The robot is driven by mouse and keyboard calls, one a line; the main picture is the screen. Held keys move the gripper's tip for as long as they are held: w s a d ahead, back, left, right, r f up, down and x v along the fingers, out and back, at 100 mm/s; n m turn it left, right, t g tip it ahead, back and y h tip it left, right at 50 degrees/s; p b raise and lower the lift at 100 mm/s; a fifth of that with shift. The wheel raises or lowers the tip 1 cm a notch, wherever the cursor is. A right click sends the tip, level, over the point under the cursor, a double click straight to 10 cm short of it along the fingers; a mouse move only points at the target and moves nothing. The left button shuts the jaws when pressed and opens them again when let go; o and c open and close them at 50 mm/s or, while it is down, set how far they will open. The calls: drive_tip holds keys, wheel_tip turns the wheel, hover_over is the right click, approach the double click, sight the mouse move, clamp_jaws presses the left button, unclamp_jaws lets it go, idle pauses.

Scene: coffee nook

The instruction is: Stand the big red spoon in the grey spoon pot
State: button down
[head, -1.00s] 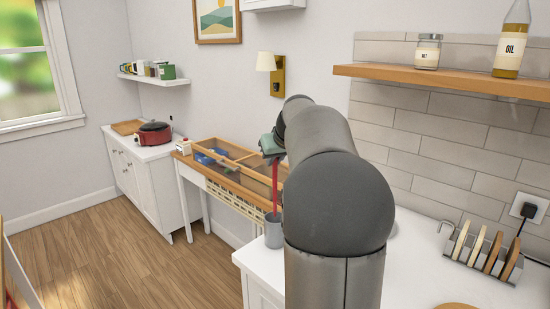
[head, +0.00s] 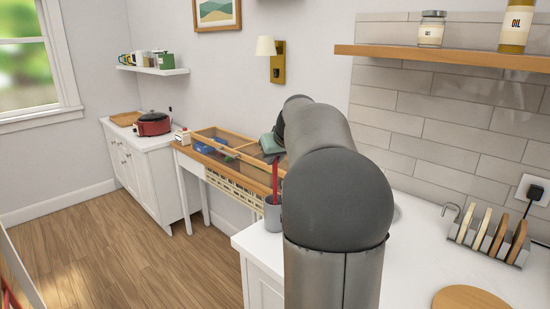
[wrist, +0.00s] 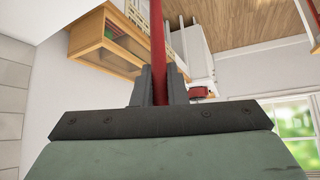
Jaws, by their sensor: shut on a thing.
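The big red spoon (head: 275,180) is held upright in my gripper, its handle between the two fingers. The spoon also shows in the wrist view (wrist: 157,35), running up out of the fingers. My gripper (wrist: 157,78) is shut on it; in the head view it is partly hidden behind my arm. The grey spoon pot (head: 272,217) stands at the left edge of the white counter, partly covered by my arm. The spoon's lower end meets the pot's mouth and seems to dip inside; how deep, I cannot tell.
A divided wooden box (head: 246,170) lies on the narrow table behind the pot. A toast rack (head: 487,240) and a round wooden board (head: 470,299) are on the counter at right. A red cooker (head: 152,124) stands on the far cabinet.

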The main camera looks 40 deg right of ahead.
drive_tip(key=c, duration=1.4)
unclamp_jaws()
drive_tip(key=shift+o, duration=0.2)
drive_tip(key=v, duration=1.7)
drive_tip(key=shift+r, duration=0.15)
drive_tip(key=shift+s+a, duration=0.1)
drive_tip(key=shift+a, duration=0.1)
drive_tip(key=s+a+f+n+g+y+p, duration=0.1)
drive_tip(key=s+a+f+n+g+y, duration=0.2)
drive_tip(key=a+f, duration=1.65)
drive_tip(key=s+a+f+g+p, duration=0.1)
drive_tip(key=s+a+f+g, duration=0.3)
drive_tip(key=s+a+f, duration=0.7)
drive_tip(key=s+f, duration=0.2)
drive_tip(key=s, duration=0.1)
drive_tip(key=shift+s+a+h, duration=0.3)
drive_tip(key=shift+a+h, duration=0.1)
